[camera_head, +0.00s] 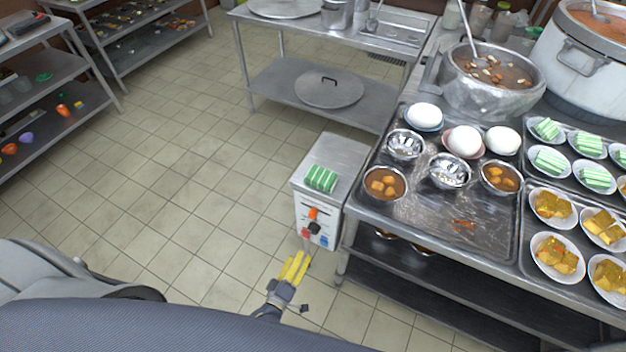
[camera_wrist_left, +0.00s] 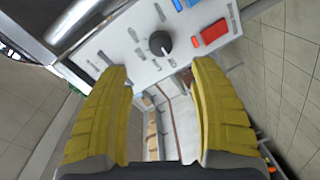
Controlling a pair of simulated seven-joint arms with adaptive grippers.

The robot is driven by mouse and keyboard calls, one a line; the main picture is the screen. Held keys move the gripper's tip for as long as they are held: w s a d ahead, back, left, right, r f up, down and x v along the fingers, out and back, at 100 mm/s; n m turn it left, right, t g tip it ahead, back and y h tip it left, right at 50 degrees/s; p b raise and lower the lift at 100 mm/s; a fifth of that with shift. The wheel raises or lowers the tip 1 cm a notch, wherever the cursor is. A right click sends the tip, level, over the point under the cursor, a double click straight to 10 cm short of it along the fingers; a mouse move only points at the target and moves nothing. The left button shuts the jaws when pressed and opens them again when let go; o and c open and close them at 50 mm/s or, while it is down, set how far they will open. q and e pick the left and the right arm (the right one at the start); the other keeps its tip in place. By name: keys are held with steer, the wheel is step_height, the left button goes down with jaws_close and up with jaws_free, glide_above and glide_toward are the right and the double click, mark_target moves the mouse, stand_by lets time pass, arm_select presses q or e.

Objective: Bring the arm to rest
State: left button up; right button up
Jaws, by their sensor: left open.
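My left gripper (camera_head: 292,268) shows at the bottom middle of the head view, with yellow fingers, in front of and below the panel of a grey metal box (camera_head: 340,160). In the left wrist view, its two ribbed yellow fingers (camera_wrist_left: 160,72) stand wide apart with nothing between them. The box's light control panel (camera_wrist_left: 135,45) lies beyond the fingertips, with a black knob (camera_wrist_left: 160,43), a red switch (camera_wrist_left: 211,33) and blue parts. I cannot tell the exact gap to the panel. My right gripper is in neither view.
A green-and-white striped block (camera_head: 321,178) lies on the box. The steel table (camera_head: 365,207) on the right bears bowls, plates and a stockpot (camera_head: 490,85). Shelves (camera_head: 40,75) stand at the left. The tiled floor (camera_head: 190,170) between is clear.

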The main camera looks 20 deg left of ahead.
arm_select(q)
steer(key=s+a+f+m+g, duration=0.1)
steer(key=s+f+m+g, duration=0.3)
steer(key=s+f+m, duration=0.45)
steer(key=s+a+f+m+g, duration=0.1)
steer(key=s+f+m+g, duration=0.3)
steer(key=f, duration=0.8)
steer(key=s+a+f+g, duration=0.2)
steer(key=s+f, duration=0.1)
steer(key=s, duration=0.5)
steer(key=s+a+f+m+g+y, duration=0.1)
steer(key=s+a+f+g, duration=0.2)
steer(key=s, duration=0.5)
steer(key=s+a+f+m+g+y, duration=0.1)
steer(key=s+f, duration=0.3)
steer(key=s, duration=0.4)
steer(key=shift+a+g, duration=0.65)
steer(key=shift+g, duration=0.25)
steer(key=shift+w+m, duration=0.1)
steer(key=shift+m, duration=0.15)
